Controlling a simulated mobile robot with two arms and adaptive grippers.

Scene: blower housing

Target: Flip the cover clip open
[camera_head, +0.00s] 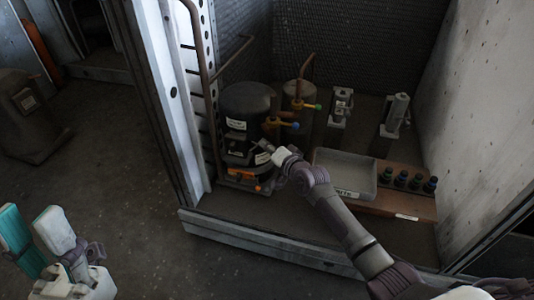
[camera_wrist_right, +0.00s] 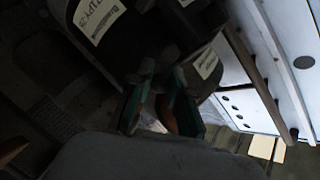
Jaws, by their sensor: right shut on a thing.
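A black compressor (camera_head: 248,97) with white labels stands at the left inside the metal-framed bay. My right gripper (camera_head: 262,150) reaches its lower front side. In the right wrist view, the teal-padded fingers (camera_wrist_right: 160,108) are close together against a dark part below the black body (camera_wrist_right: 105,30). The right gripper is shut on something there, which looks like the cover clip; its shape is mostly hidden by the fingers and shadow. I cannot tell whether the clip is lifted. My left gripper (camera_head: 34,224) is at the lower left, open and empty, away from the compressor.
Orange-handled valves (camera_head: 279,123) and a second cylinder stand right of the compressor. A grey tray (camera_head: 345,172) and a rack of small bottles (camera_head: 415,182) lie farther right. The bay's metal sill (camera_head: 270,245) and upright post (camera_head: 165,95) border the opening.

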